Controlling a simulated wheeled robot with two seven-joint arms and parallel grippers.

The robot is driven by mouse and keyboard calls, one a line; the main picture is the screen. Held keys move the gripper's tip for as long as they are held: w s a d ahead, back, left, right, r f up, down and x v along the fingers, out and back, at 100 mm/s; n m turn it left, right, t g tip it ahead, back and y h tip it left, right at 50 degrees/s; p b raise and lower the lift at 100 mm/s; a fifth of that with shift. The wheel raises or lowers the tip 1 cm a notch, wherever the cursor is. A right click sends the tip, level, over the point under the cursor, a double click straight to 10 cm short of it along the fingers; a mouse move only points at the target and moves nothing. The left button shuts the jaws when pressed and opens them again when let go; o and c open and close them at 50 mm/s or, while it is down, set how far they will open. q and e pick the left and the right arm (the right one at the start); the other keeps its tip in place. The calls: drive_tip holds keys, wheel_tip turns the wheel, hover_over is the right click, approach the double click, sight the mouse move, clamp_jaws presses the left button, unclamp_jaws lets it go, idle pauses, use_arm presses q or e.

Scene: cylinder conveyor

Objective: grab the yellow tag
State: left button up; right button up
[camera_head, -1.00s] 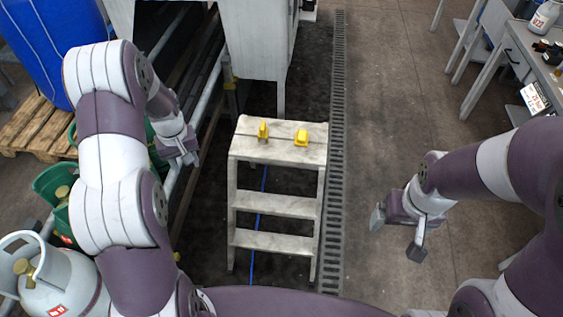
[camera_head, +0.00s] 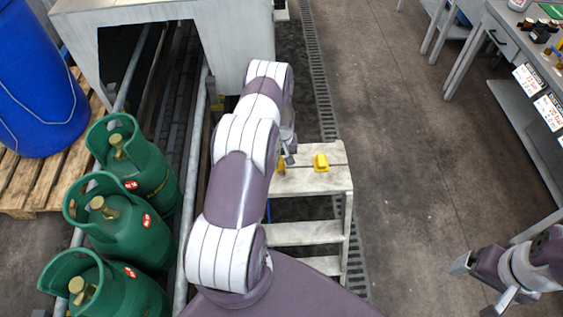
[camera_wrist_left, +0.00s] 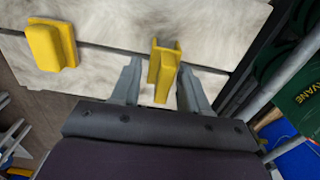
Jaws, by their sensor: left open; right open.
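Two yellow tags stand on the top of a pale step stool (camera_head: 336,184). In the left wrist view, one yellow tag (camera_wrist_left: 163,72), an upright channel-like piece, stands between the fingers of my left gripper (camera_wrist_left: 158,84), which is open and not closed on it. In the head view this tag (camera_head: 281,169) is mostly hidden by my left arm. The other yellow tag (camera_head: 321,163), a block on a wider base, is to its right there, and at upper left in the wrist view (camera_wrist_left: 46,48). My right gripper (camera_head: 480,284) is open and empty at lower right, away from the stool.
Several green gas cylinders (camera_head: 130,220) stand at left beside a rail (camera_head: 183,255). A blue barrel (camera_head: 35,90) stands on a wooden pallet (camera_head: 75,170). A grey workbench (camera_head: 510,50) is at upper right. The floor between stool and bench is clear.

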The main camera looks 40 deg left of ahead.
use_arm(q)
drive_tip(key=shift+a+f, duration=0.15)
drive_tip(key=shift+a, duration=0.2)
drive_tip(key=c, duration=0.4)
drive_tip(key=shift+s, duration=0.1)
drive_tip(key=c, duration=0.3)
drive_tip(key=shift+d, duration=0.2)
